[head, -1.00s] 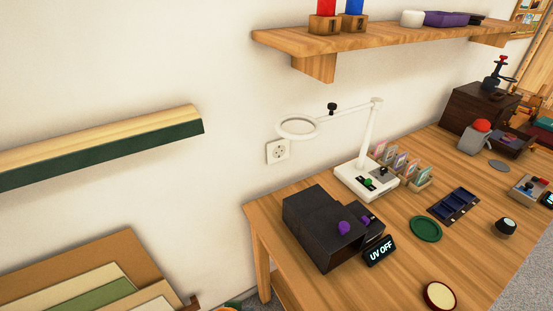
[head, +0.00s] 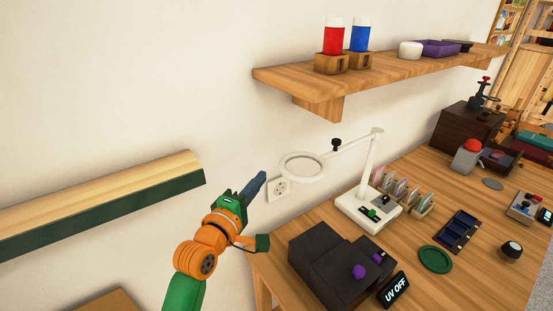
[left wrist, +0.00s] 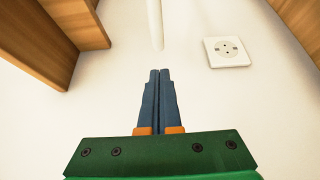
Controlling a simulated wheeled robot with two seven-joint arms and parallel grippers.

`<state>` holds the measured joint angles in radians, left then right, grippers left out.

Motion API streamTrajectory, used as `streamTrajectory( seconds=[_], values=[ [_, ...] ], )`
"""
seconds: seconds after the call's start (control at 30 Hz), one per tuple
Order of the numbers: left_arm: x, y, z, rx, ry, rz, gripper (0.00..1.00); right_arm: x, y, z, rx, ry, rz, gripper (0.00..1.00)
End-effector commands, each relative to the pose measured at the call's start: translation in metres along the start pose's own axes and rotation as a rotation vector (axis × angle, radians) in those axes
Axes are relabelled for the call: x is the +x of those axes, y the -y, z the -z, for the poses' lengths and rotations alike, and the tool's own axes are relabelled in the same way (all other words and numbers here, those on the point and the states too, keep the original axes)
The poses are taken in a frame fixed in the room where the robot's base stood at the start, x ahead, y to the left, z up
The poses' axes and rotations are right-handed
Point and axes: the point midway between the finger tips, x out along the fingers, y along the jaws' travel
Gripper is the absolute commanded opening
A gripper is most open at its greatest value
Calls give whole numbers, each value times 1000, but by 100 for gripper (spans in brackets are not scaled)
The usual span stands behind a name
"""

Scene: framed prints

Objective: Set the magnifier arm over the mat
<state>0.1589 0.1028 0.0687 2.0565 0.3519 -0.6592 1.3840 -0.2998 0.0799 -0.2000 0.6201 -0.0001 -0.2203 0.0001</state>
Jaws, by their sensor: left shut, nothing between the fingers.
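The white magnifier (head: 303,164) has a ring lens on a jointed arm (head: 345,145), carried by an upright post on a white base (head: 367,211) at the back of the table. The ring hangs left of the base, in front of the wall. A round green disc (head: 435,259), which looks like the mat, lies flat on the table right of the base. My left gripper (head: 258,182) is shut and empty, left of and a little below the ring, apart from it. Its shut fingers (left wrist: 158,75) show in the left wrist view, with a white rod beyond. My right gripper is out of view.
A dark box (head: 330,258) with purple knobs and a "UV OFF" display (head: 394,290) stand at the table's near left. A wall shelf (head: 375,75) juts out above the magnifier. A wall socket (head: 279,188) is behind my gripper. A ledge (head: 100,200) is at left.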

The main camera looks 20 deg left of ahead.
Motion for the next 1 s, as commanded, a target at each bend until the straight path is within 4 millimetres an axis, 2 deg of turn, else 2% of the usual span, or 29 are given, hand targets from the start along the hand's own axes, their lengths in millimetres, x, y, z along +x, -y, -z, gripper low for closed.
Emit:
streamTrajectory(
  seconds=[0.33,0.7,0.83,1.0],
  values=[
    [6,0,0,0,0,1,0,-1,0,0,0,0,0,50],
    [76,0,0,2,0,3,0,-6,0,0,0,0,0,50],
    [92,2,0,2,1,4,0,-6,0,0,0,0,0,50],
    [100,2,0,3,0,4,0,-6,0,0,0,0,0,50]
  ],
)
